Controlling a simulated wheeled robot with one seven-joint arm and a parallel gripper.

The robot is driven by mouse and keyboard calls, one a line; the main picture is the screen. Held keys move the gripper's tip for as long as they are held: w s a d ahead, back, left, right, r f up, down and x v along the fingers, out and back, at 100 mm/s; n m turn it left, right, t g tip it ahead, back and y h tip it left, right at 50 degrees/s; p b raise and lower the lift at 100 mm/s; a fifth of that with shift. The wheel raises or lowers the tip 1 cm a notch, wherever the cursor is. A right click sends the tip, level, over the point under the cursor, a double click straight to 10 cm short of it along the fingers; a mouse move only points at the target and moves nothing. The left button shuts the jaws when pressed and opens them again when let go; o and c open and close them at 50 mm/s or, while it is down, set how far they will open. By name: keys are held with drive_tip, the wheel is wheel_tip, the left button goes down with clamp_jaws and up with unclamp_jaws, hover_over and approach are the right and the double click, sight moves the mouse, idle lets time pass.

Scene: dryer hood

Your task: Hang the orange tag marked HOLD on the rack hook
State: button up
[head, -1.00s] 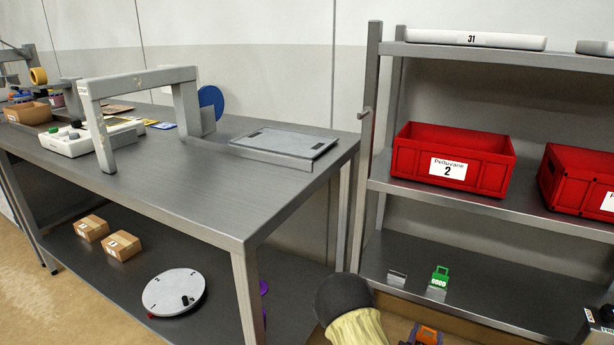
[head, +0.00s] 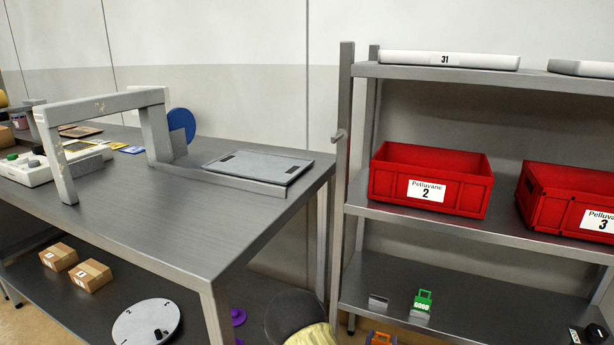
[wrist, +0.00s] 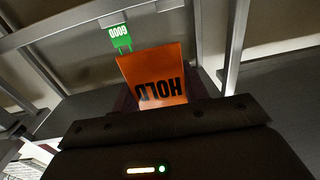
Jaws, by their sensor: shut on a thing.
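The orange tag (wrist: 158,72) fills the middle of the wrist view, its HOLD lettering upside down. My gripper (wrist: 165,97) is shut on its near end; the fingers are mostly hidden behind the dark gripper body. In the head view only a bit of orange (head: 381,339), which seems to be this tag, shows at the bottom edge.
Red bins (head: 431,180) (head: 570,200) sit on the middle shelf. The steel table (head: 170,210) stands left of the rack, with a narrow gap between. Wall is bare behind the hook.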

drive_tip(key=a+r+p, duration=0.6)
drive_tip(key=r+p, duration=0.6)
drive_tip(key=r, duration=0.3)
drive_tip(key=a+r+p, duration=0.6)
drive_tip(key=r+p, duration=0.6)
drive_tip(key=r, duration=0.3)
drive_tip(key=a+r+h+p, duration=0.1)
drive_tip(key=a+r+p, duration=0.6)
drive_tip(key=r+p, duration=0.5)
wheel_tip(320, 180, up, 3)
drive_tip(key=shift+r+m, duration=0.15)
drive_tip(key=shift+m, duration=0.15)
drive_tip(key=shift+w, duration=0.2)
drive_tip(key=x, duration=0.7)
drive_tip(key=shift+w+p, duration=0.35)
drive_tip(key=shift+w, duration=0.05)
drive_tip(key=shift+d, duration=0.1)
drive_tip(key=s+d+f+n+y, duration=0.2)
drive_tip(key=d+f+y, duration=0.1)
drive_tip(key=d+f, duration=0.5)
drive_tip(key=s+d+f+n+y, duration=0.2)
drive_tip(key=s+d+f+y, duration=0.1)
drive_tip(key=d+f, duration=0.6)
drive_tip(key=shift+s+f+t, duration=0.35)
drive_tip(key=shift+f+t, duration=0.05)
drive_tip(key=shift+f, duration=0.6)
